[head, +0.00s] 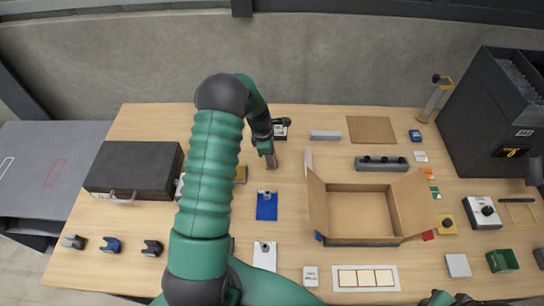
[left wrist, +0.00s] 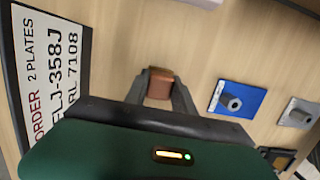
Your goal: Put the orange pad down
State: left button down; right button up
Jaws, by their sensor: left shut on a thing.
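My left gripper (head: 270,160) is shut on the orange pad, a small brownish-orange block. In the left wrist view the pad (left wrist: 160,83) sits between the two dark fingertips (left wrist: 159,92). Wooden table top shows around it, and I cannot tell whether it touches the table. In the head view the gripper is over the table's middle, behind the blue plate (head: 267,206) and left of the open cardboard box (head: 360,240). The pad is mostly hidden there by the fingers. My right gripper is not clearly in view.
The blue plate with a grey knob also shows in the left wrist view (left wrist: 238,98), beside a grey plate (left wrist: 298,112). A printed order sign (left wrist: 50,75) stands close on the left. A black case (head: 135,165) lies at left. A brown mat (head: 371,130) lies at the back.

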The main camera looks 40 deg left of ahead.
pick_arm(q)
jog(key=c, duration=1.5)
grip_release()
jog(key=shift+a+f, duration=0.2)
jog(key=shift+a, duration=0.05)
jog(key=o, duration=0.4)
jog(key=shift+a+f, duration=0.1)
jog(key=shift+a, duration=0.2)
jog(key=shift+o, duration=0.2)
jog(key=shift+d, duration=0.3)
jog(key=shift+d+r, duration=0.1)
jog(key=shift+r, duration=0.3)
notch_tip(320, 180, up, 12)
jog(key=s+a, duration=0.1)
jog(key=a, duration=0.1)
jog(key=shift+s+f+b, duration=0.2)
jog(key=shift+s+b, duration=0.05)
jog(key=shift+b, duration=0.15)
pick_arm(e)
jog(key=shift+a+f, duration=0.3)
jog(key=shift+f, duration=0.05)
jog(key=shift+a, duration=0.1)
